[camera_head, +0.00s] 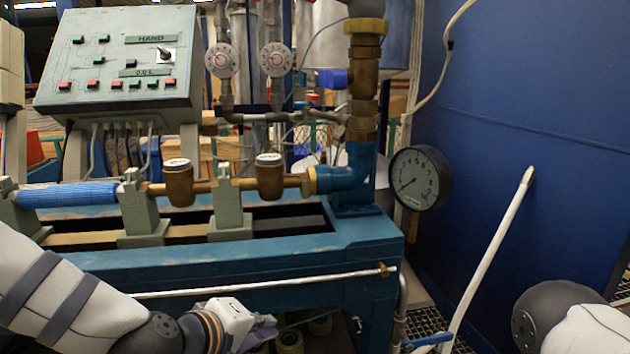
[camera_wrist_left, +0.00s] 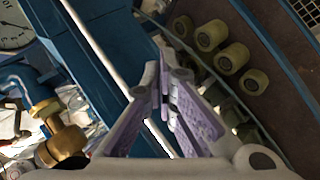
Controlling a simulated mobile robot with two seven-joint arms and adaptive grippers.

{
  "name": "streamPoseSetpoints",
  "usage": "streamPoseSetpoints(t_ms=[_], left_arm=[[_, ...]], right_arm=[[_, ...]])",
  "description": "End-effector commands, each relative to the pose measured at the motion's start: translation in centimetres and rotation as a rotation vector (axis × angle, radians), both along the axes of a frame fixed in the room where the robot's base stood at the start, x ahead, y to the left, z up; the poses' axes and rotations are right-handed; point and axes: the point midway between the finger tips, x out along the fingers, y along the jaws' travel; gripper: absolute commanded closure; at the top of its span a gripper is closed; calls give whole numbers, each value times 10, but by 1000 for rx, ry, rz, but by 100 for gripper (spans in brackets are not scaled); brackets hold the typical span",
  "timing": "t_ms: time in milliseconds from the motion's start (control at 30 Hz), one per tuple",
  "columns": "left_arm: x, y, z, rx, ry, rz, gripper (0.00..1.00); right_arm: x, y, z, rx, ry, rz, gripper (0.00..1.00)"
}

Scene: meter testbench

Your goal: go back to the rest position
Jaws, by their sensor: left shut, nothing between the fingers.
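My left arm comes in from the lower left in the head view. Its gripper (camera_head: 262,332) is low in front of the blue testbench (camera_head: 250,265), below the white rail, and is partly cut off by the frame's bottom edge. In the left wrist view the purple-padded fingers (camera_wrist_left: 163,85) are shut with nothing between them. The bench's blue edge and white rail (camera_wrist_left: 90,40) pass beside and behind the fingers. My right arm shows only as a grey and white link at the lower right of the head view; its gripper is out of frame.
The bench carries two brass meters (camera_head: 178,182), a blue handle (camera_head: 68,194) and a pressure gauge (camera_head: 420,178). A control panel (camera_head: 118,62) stands behind. A white pole (camera_head: 490,255) leans before the blue wall. Several round rollers (camera_wrist_left: 212,35) lie below.

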Motion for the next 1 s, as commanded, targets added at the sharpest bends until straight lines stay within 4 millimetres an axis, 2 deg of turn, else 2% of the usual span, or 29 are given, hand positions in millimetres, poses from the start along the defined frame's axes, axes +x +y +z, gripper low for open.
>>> streamPoseSetpoints(t_ms=[33,67,100,167,233,333,400,500,600,667,1000], left_arm=[[-31,1,-41,68,76,-53,100],[-50,3,-64,110,119,-87,100],[-78,7,-93,164,179,-134,100],[-123,17,-132,243,270,-209,100],[-179,32,-170,330,377,-305,100],[-265,62,-207,448,532,-454,100],[-319,85,-220,517,628,-556,100],[-377,113,-224,589,735,-675,100],[-409,131,-223,628,797,-748,100],[-417,137,-222,639,814,-769,100],[-419,138,-221,641,818,-773,100]], right_arm=[[0,0,1,0,-2,0,100],[1,0,2,1,-3,0,100],[1,0,2,1,-4,0,100],[2,0,3,1,-7,0,100],[3,0,4,1,-10,0,100],[4,0,5,0,-15,0,100],[5,0,5,0,-17,0,100],[5,0,6,0,-20,0,100],[6,0,6,0,-21,0,100],[6,0,7,0,-21,0,100],[6,0,6,0,-20,1,100]])
